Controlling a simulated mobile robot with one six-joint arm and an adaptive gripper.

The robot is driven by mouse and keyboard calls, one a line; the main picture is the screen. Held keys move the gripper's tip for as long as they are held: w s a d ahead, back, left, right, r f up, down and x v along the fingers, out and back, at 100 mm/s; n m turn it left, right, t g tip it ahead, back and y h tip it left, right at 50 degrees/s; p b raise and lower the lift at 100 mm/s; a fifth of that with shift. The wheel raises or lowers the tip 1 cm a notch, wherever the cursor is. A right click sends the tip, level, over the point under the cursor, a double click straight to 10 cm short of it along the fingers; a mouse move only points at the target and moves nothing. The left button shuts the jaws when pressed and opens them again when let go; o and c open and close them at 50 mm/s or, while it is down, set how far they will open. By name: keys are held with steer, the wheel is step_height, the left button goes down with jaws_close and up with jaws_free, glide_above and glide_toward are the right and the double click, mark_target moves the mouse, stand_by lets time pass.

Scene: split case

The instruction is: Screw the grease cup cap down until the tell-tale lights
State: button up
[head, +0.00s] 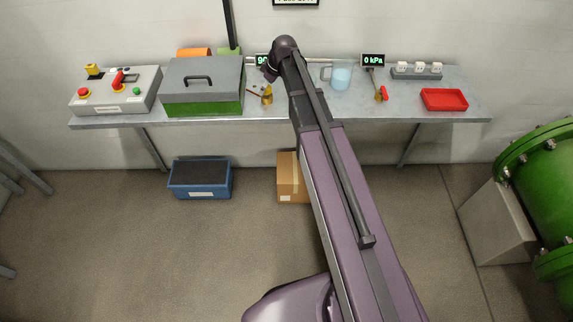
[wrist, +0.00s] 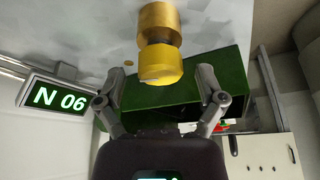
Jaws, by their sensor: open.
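The brass grease cup (head: 267,95) stands on the bench right of the green case. In the wrist view it is a yellow, two-part round body (wrist: 160,65) with a narrower neck, at top centre. I cannot tell for certain which part is the cap. My gripper (wrist: 161,72) is open, its two fingers to either side of the brass body's near end in the picture; I see no contact, and the depth is unclear. In the head view my wrist is above and behind the cup, with the gripper mostly hidden. I cannot make out a tell-tale lamp.
A green case with grey lid (head: 203,88) stands close to the cup. Right along the bench are a clear jug (head: 342,77), a red-handled valve (head: 382,94), a 0 kPa display (head: 373,60) and a red tray (head: 444,100).

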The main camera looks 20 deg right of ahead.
steer(key=n, duration=0.2)
steer(key=shift+w+n+g+y, duration=0.1)
steer(key=shift+n+g+y, duration=0.2)
steer(key=shift+g+y, duration=0.1)
steer(key=p+v, duration=0.2)
steer(key=v, duration=0.1)
steer(key=shift+a+p, duration=0.1)
steer(key=shift+p, duration=0.25)
steer(key=p+v, duration=1)
steer(key=v, duration=0.1)
steer(key=s+a+f+m+g+h+b, duration=0.1)
steer(key=s+a+f+m+h+b, duration=0.1)
steer(key=s+f+m+b, duration=0.4)
steer(key=s+a+f+m+g+h+b, duration=0.1)
steer(key=s+f+m+b, duration=0.5)
steer(key=s+f+b, duration=1.1)
steer(key=shift+s+a+f+h, duration=0.3)
steer(key=shift+a+f+h, duration=0.2)
steer(key=shift+a+f, duration=0.55)
steer(key=shift+r, duration=0.1)
step_height(320, 180, up, 16)
steer(key=p, duration=1.6)
steer(key=shift+r, duration=0.2)
steer(key=shift+f, duration=0.1)
